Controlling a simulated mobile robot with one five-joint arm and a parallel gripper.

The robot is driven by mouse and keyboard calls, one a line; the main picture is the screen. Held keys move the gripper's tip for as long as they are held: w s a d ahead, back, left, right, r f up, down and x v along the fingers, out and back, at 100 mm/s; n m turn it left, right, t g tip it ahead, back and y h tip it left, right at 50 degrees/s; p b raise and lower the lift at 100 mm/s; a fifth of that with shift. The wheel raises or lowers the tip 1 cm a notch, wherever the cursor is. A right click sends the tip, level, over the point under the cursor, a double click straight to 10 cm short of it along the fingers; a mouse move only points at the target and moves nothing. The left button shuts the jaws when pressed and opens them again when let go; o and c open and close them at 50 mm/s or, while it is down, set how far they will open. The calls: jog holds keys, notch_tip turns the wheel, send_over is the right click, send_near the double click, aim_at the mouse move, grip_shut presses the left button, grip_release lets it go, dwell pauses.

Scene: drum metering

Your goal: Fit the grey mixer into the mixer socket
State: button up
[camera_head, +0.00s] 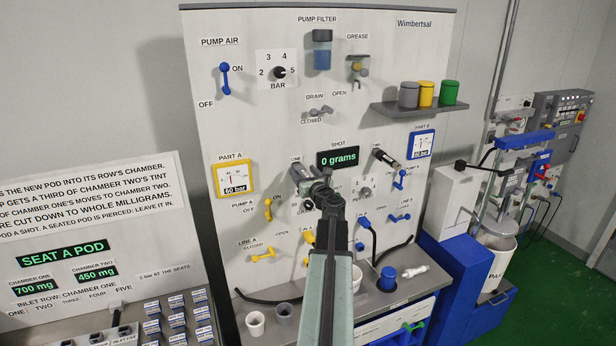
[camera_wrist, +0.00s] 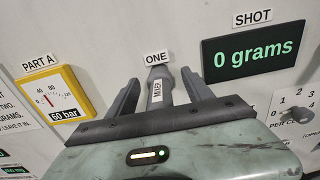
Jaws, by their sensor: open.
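In the wrist view, a grey part with a white MIXER tag (camera_wrist: 157,90) stands out from the panel below the label ONE. I cannot tell whether it is the mixer itself, the mixer socket, or both joined. My gripper (camera_wrist: 162,84) is open, with one dark finger on each side of this part. Whether the fingers touch it is unclear. In the head view my gripper (camera_head: 310,176) is at the panel just below ONE, and my arm hides much of the area there. A similar dark fitting (camera_head: 386,157) sits at the right, near a second label.
A dark shelf (camera_head: 400,108) carries a grey, a yellow and a green cup. The SHOT display (camera_head: 338,158) reads 0 grams, right of my gripper. The Part A gauge (camera_head: 232,178) is to the left. Levers and hoses crowd the lower panel. Cups (camera_head: 255,323) stand on the ledge.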

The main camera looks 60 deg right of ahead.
aim_at(299, 173)
jog(key=shift+w+a, duration=0.1)
jog(key=shift+w, duration=0.35)
grip_shut()
jog(key=shift+s+a+f, duration=0.1)
jog(key=shift+a, duration=0.05)
jog(key=shift+s+a+f, duration=0.35)
jog(key=shift+f, duration=0.1)
jog(key=shift+v, duration=1.45)
jog(key=shift+s+a+r, duration=0.15)
jog(key=shift+s, duration=0.2)
jog(key=shift+v, duration=2.05)
